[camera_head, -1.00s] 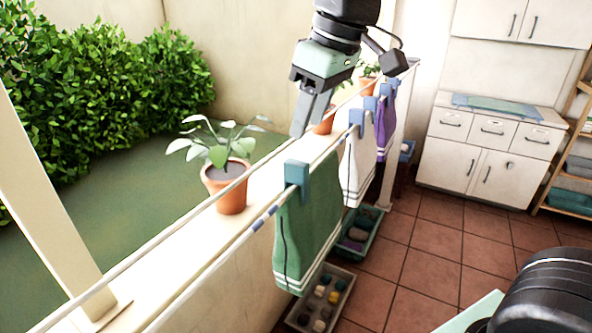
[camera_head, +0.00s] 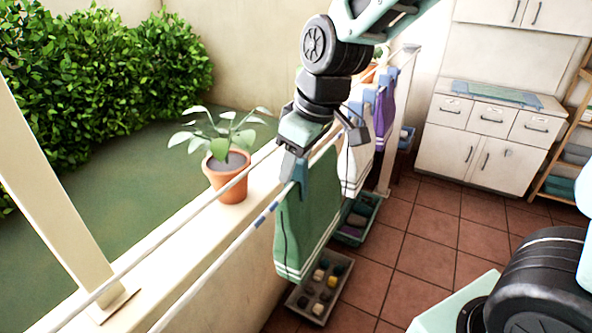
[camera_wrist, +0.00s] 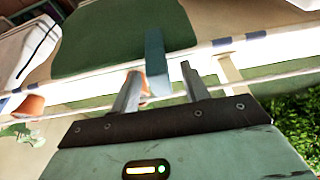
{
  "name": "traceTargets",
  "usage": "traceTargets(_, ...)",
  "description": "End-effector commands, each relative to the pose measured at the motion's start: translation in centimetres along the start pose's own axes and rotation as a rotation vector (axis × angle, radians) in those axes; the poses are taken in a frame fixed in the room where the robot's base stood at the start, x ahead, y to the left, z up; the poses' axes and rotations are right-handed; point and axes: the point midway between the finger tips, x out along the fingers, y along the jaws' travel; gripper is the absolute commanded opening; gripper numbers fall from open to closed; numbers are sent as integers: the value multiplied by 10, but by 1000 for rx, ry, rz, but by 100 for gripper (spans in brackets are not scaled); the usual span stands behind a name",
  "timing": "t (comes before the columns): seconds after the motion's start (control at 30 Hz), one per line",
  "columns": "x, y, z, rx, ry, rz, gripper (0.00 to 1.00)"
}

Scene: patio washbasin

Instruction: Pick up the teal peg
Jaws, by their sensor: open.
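The teal peg (camera_wrist: 156,60) is clipped over the line at the top of the green towel (camera_head: 308,220). In the wrist view it reaches between the tips of my open gripper (camera_wrist: 160,72), with a finger on either side and a visible gap to the right finger. In the head view my gripper (camera_head: 289,168) points down at the near top corner of the towel. There the peg (camera_head: 301,172) is mostly hidden behind the fingers. I cannot tell whether the left finger touches it.
Two lines run along the ledge (camera_head: 180,245). A potted plant (camera_head: 228,178) stands on it, left of my gripper. Farther along hang a white towel (camera_head: 356,165) and a purple one (camera_head: 384,115) with blue pegs. A tray (camera_head: 338,285) of several small items is on the floor.

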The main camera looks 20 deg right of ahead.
Motion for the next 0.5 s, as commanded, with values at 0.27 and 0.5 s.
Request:
traceTargets(0.27,0,0,0,0,0,0,0)
traceTargets(0.5,-1,0,0,0,0,0,0)
